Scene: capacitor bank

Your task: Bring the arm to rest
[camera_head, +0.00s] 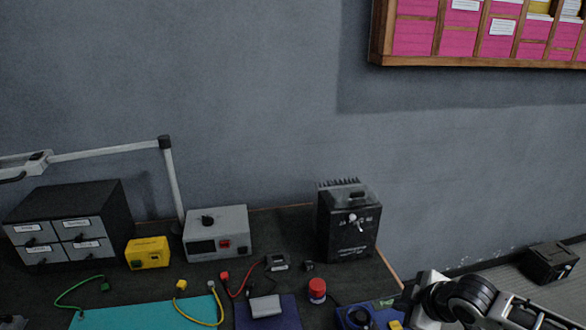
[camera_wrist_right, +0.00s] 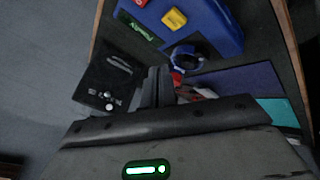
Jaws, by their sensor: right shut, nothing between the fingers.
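My right arm comes in at the lower right of the head view. Its wrist and gripper (camera_head: 428,300) are beside the right edge of the dark bench, and the fingertips are hard to make out there. In the wrist view my right gripper (camera_wrist_right: 158,88) has its dark fingers together with nothing between them. The fingers appear in front of the bench, near a black power unit (camera_wrist_right: 108,80) and a blue box (camera_wrist_right: 205,25). My left gripper does not show clearly in any view.
A lamp arm (camera_head: 172,185) stands behind. A dark box (camera_head: 551,262) lies right, beyond the bench.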

